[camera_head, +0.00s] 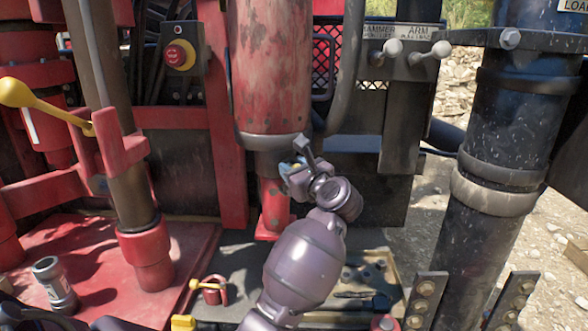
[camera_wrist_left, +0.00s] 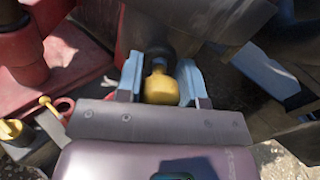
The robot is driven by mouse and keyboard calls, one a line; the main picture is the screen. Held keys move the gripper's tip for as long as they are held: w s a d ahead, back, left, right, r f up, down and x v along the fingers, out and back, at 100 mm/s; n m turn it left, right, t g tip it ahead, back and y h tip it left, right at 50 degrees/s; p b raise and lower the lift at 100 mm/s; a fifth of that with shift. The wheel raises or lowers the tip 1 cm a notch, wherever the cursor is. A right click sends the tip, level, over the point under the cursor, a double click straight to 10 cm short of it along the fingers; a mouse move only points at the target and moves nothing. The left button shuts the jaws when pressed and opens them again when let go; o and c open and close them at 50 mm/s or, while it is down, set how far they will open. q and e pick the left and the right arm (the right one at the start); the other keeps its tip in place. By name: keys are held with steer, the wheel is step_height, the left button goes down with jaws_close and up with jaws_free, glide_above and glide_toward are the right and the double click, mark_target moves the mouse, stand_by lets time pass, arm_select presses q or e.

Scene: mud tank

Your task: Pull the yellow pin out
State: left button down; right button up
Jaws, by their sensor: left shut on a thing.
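The yellow pin (camera_wrist_left: 161,89) shows its rounded knob between the two light-blue fingers of my left gripper (camera_wrist_left: 160,80) in the left wrist view. The gripper is shut on it. A darker, narrower part shows just beyond the knob. In the head view my left gripper (camera_head: 293,166) is at the lower end of the large red cylinder (camera_head: 268,70), and it mostly hides the pin. Whether the pin is still seated cannot be told. My right gripper is not in view.
A yellow-knobbed lever (camera_head: 15,92) and a red stop button (camera_head: 180,55) are at the left. A dark pipe (camera_head: 515,110) stands at the right. A can (camera_head: 53,282) stands on the red deck, and a tray (camera_head: 395,275) lies behind my arm.

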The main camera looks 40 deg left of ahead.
arm_select(q)
steer(key=v, duration=0.6)
steer(key=shift+b, duration=0.35)
steer(key=shift+d+f, duration=0.1)
steer(key=shift+d, duration=0.05)
steer(key=c, duration=1.1)
jaws_free()
steer(key=o, duration=0.3)
steer(key=shift+s+d, duration=0.1)
steer(key=shift+d, duration=0.1)
steer(key=shift+o, duration=0.2)
steer(key=shift+a, duration=0.15)
